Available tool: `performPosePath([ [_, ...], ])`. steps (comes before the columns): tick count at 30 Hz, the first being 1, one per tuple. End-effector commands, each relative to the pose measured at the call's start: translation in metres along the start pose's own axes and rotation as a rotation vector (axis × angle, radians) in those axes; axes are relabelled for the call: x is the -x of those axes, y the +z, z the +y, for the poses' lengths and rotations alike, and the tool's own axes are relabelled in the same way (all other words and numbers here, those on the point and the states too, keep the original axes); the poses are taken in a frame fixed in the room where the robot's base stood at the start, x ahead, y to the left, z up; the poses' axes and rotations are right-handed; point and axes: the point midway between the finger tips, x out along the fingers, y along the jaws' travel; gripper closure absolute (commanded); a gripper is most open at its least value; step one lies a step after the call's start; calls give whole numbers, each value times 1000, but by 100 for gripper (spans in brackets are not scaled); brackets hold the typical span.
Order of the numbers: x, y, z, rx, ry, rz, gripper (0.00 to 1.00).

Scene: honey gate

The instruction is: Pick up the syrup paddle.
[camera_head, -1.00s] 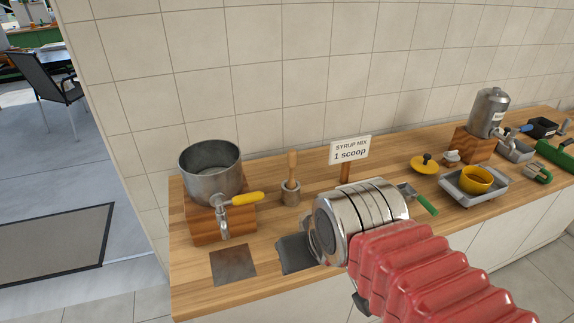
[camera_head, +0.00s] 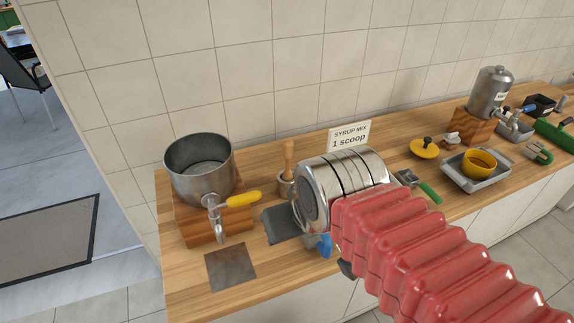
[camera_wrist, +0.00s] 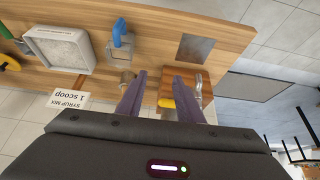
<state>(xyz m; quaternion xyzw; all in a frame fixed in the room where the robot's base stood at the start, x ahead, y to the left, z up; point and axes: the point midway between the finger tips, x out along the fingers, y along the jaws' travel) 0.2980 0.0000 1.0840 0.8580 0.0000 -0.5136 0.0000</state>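The likely syrup paddle is a wooden-handled tool (camera_head: 288,157) standing upright in a small metal cup (camera_head: 285,185) on the counter, right of the pot. Its lower end is hidden in the cup, so I cannot confirm its shape. My arm's silver wrist partly covers the cup in the head view. In the wrist view the cup (camera_wrist: 127,77) shows beside the left finger; the handle is not clear there. My gripper (camera_wrist: 161,75) is open and empty, its two purple fingers apart over the counter. In the head view its fingers are hidden.
A steel pot (camera_head: 198,168) with a yellow-handled tap (camera_head: 242,199) stands left on a wooden block. A metal plate (camera_head: 231,267) lies in front. A sign (camera_head: 349,137) stands behind my arm. A blue-handled item (camera_wrist: 118,32) and a white tray (camera_wrist: 60,48) lie nearby.

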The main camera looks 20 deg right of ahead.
Motion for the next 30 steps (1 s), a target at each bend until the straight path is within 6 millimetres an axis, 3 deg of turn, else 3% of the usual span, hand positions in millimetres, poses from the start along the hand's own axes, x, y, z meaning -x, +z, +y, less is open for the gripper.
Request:
performPosePath([
  [5,2,-7,1,-6,1,-7,55],
  [8,3,-17,3,-17,4,-22,55],
  [20,0,-95,18,-100,24,-127,55],
  [30,-22,-160,39,-175,39,-222,55],
])
